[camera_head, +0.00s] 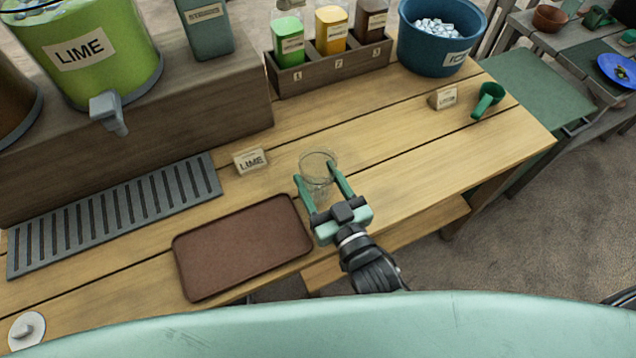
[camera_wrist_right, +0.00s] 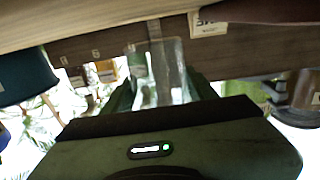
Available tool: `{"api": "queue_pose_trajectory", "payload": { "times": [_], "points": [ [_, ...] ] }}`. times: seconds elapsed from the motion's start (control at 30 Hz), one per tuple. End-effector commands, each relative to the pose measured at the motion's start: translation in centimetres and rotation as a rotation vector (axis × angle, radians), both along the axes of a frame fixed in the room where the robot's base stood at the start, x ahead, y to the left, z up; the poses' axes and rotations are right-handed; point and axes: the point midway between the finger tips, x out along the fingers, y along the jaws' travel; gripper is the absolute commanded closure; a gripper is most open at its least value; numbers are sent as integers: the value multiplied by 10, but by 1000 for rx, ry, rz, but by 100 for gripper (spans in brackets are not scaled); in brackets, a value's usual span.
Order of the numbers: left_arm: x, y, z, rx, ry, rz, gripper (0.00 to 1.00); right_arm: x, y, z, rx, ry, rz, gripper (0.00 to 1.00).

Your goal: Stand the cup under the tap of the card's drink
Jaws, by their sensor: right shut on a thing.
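A clear cup (camera_head: 318,158) stands up between the fingers of my right gripper (camera_head: 315,173), which is shut on it; I cannot tell whether its base touches the table. The cup also shows between the fingers in the right wrist view (camera_wrist_right: 160,72). A card (camera_head: 250,160) reading LIME stands just left of the cup. The green dispenser (camera_head: 125,58) labelled LIME is at upper left on a wooden stand, with a grey tap (camera_head: 108,112) above the slatted drip tray (camera_head: 115,212). My left gripper is not in view.
A brown tray (camera_head: 243,250) lies in front of the drip tray. A white round object (camera_head: 27,332) is at lower left.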

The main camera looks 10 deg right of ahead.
Motion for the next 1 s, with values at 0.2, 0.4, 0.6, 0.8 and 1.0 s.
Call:
{"api": "queue_pose_trajectory", "payload": {
  "times": [0.2, 0.4, 0.6, 0.8, 1.0],
  "points": [
    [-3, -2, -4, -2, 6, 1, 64, 0, 0, -22, 0, -1, 0, 82],
    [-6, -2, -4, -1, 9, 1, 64, 0, 0, -21, 0, -1, 0, 82],
    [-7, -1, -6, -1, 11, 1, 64, 0, 0, -24, 0, -1, 0, 29],
    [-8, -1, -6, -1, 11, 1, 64, 0, 0, -24, 0, -1, 0, 21],
    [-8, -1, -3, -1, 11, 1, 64, 0, 0, -20, 0, -1, 0, 21]
  ]
}}
